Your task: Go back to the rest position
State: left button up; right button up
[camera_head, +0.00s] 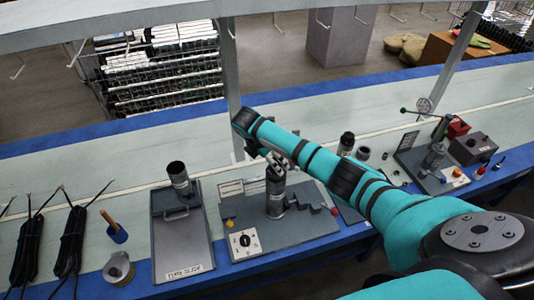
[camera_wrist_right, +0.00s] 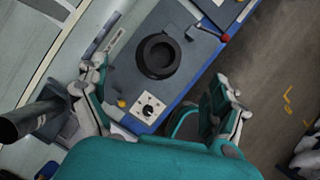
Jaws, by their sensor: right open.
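My right arm reaches from the lower right over the bench. Its gripper (camera_head: 276,160) is above a dark pump tube (camera_head: 275,200) standing upright on a grey fixture with a dial (camera_head: 244,240). In the right wrist view the gripper (camera_wrist_right: 160,82) is open and empty, its fingers wide apart on either side. The tube's round open end (camera_wrist_right: 158,55) faces the camera between and beyond them. Whether the fingertips are clear of the tube's top is hard to tell in the head view. My left gripper is not in view.
A second tube (camera_head: 179,180) stands on a grey slide tray (camera_head: 180,245) to the left. Black cables (camera_head: 70,240), a blue-based tool (camera_head: 117,233) and a tape roll (camera_head: 118,268) lie farther left. A post (camera_head: 232,75) rises behind the gripper.

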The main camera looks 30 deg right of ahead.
jog(key=s+a+f+m+t+y, duration=0.1)
jog(key=s+a+f+m+y, duration=0.3)
jog(key=s+a, duration=1.05)
jog(key=s+r+m+t, duration=0.1)
jog(key=s+r+m, duration=0.2)
jog(key=s+m, duration=0.55)
jog(key=s+r+m+t, duration=0.15)
jog(key=s+m, duration=0.35)
jog(key=s, duration=0.6)
notch_tip(320, 180, down, 31)
jog(key=s+g+b, duration=0.1)
jog(key=g+b, duration=0.1)
jog(key=b, duration=0.5)
jog(key=s+d+f+b, duration=0.1)
jog(key=s+f+b, duration=0.1)
jog(key=s+f, duration=0.6)
jog(key=s+d+f+g+b, duration=0.1)
jog(key=s+d+f+b, duration=0.1)
jog(key=s+f, duration=0.7)
notch_tip(320, 180, down, 6)
jog(key=shift+d+b, duration=0.2)
jog(key=shift+b, duration=0.5)
jog(key=shift+s, duration=0.1)
